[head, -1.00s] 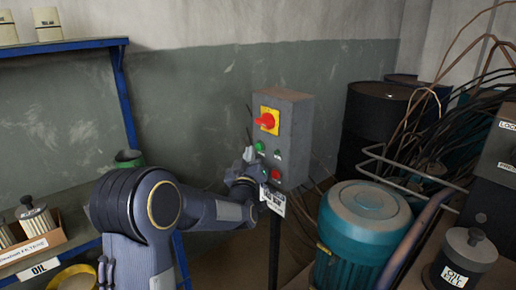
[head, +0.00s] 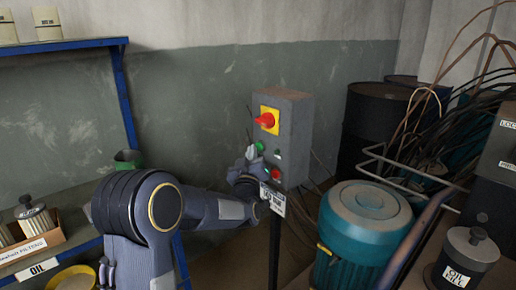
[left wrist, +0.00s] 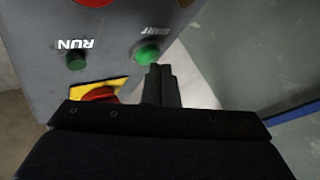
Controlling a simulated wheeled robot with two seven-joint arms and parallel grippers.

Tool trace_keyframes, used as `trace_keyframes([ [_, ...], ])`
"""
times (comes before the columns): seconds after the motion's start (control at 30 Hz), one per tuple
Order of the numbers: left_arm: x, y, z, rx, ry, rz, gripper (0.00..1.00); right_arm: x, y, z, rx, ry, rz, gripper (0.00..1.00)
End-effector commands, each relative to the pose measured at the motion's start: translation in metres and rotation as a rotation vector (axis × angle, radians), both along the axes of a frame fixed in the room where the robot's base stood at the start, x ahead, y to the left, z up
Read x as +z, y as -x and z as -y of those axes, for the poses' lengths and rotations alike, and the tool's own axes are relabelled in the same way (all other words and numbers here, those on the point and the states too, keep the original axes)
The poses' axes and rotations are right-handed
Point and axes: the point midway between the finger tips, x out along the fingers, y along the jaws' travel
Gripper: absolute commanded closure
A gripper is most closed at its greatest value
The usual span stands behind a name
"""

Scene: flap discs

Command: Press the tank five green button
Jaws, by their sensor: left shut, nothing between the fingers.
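A grey control box (head: 295,140) stands on a dark post. Its green button (head: 260,146) is on the front, below a red rotary switch (head: 267,120) on a yellow plate. In the left wrist view, upside down, the green button (left wrist: 147,54) is labelled START. My left gripper (head: 251,154) is shut and empty, close to the green button. Its fingertips (left wrist: 159,68) overlap the button's edge in the wrist view; I cannot tell whether they touch it. A label (head: 273,200) hangs under the box, too small to read. My right gripper is not in view.
A dark green RUN lamp (left wrist: 76,62) and a red button (head: 276,174) are on the same box. A blue shelf (head: 60,47) stands at left. A teal motor (head: 366,235), dark drums (head: 372,125) and cables crowd the right.

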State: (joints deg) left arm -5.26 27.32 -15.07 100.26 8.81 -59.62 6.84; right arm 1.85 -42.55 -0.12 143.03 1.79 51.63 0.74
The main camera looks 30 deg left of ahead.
Motion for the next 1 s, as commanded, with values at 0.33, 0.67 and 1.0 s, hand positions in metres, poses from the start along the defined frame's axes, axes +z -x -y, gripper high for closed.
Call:
trace_keyframes([
  [0.33,0.0000,-0.0036,0.0015,0.000,0.000,0.000,1.00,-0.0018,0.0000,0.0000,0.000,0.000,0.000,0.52],
  [0.67,-0.0004,-0.0073,0.0032,-0.001,0.001,-0.001,1.00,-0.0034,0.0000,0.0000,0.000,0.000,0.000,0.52],
  [1.0,-0.0002,-0.0093,0.0042,-0.002,0.001,0.000,1.00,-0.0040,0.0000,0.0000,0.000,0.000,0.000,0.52],
])
